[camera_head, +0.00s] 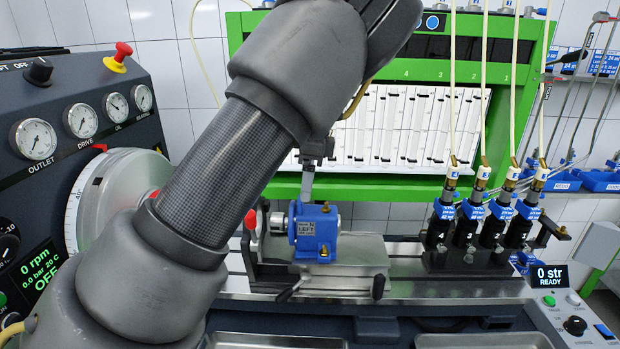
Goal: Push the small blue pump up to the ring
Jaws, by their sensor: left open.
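The small blue pump (313,232) sits upright on a grey metal block in the middle of the bench, with a "LEFT" label and a brass fitting on its front. A grey metal ring-like part (277,222) is at the pump's left side; I cannot tell whether the two touch. My left arm crosses the view from the lower left, and my left gripper (308,186) points down just above and behind the pump's top. It is open, with no object seen in it; its fingers overlap in this view. My right gripper is out of view.
A red knob (250,219) stands left of the ring. Several black-and-blue injectors (468,222) with pale hoses stand to the right. A gauge panel (85,120) and round dial wheel (105,195) are at left. Metal trays (483,341) lie in front.

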